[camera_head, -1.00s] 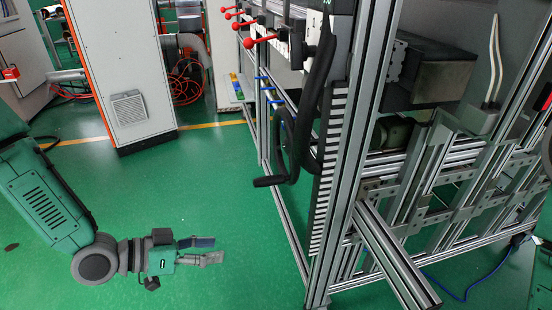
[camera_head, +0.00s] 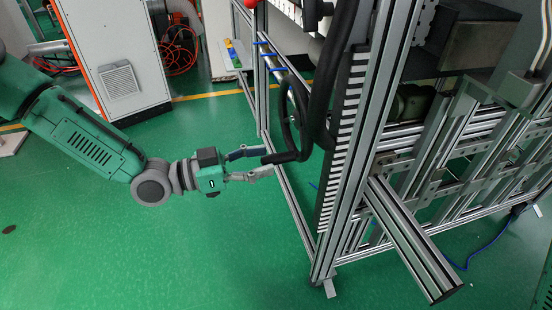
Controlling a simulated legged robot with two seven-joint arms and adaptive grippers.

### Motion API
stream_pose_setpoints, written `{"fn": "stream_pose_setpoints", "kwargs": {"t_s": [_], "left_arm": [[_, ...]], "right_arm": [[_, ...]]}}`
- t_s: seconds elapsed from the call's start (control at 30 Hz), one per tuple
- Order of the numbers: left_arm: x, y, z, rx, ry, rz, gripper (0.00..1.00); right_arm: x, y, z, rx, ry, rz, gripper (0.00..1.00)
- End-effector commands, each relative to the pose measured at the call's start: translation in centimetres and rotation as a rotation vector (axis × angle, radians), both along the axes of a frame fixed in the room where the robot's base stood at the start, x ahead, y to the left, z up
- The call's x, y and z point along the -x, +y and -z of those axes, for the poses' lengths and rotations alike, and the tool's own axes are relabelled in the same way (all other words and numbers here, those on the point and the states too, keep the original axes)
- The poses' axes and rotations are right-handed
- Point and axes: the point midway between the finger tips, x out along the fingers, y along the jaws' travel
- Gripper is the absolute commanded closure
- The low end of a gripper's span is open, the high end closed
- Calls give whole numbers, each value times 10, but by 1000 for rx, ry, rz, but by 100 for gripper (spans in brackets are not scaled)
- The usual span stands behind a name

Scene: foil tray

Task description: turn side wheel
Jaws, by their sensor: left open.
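The side wheel (camera_head: 284,112) is a black hand wheel on the left side of the metal frame. Its black handle (camera_head: 282,157) sticks out to the left at the wheel's lower edge. My left gripper (camera_head: 260,163) comes in from the left and is open. Its two fingers lie at the handle's free end, one on the upper side and one on the lower side in the picture. I cannot tell whether they touch the handle. My right gripper is not in view.
The aluminium profile frame (camera_head: 373,130) stands right of the wheel, with a profile beam (camera_head: 412,240) jutting toward me. A white cabinet (camera_head: 115,60) with an orange edge stands at the back left. The green floor (camera_head: 200,250) below my left arm is clear.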

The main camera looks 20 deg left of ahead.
Motion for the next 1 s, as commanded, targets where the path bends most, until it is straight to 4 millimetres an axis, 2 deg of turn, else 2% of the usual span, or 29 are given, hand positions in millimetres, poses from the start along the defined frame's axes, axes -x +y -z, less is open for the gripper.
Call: {"fn": "stream_pose_setpoints", "kwargs": {"t_s": [0.1,0.23,0.57,0.6,0.7,1.0], "left_arm": [[-9,-18,0,-5,0,3,59],[-15,-29,-1,-5,1,2,59],[-18,-26,0,1,1,0,59],[-18,-25,0,1,0,0,66],[-18,-25,0,1,0,0,100],[-19,-25,1,-6,-7,-5,100]], "right_arm": [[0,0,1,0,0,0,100],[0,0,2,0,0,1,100],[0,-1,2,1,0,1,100],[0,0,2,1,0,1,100],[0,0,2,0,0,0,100],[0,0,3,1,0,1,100]]}}
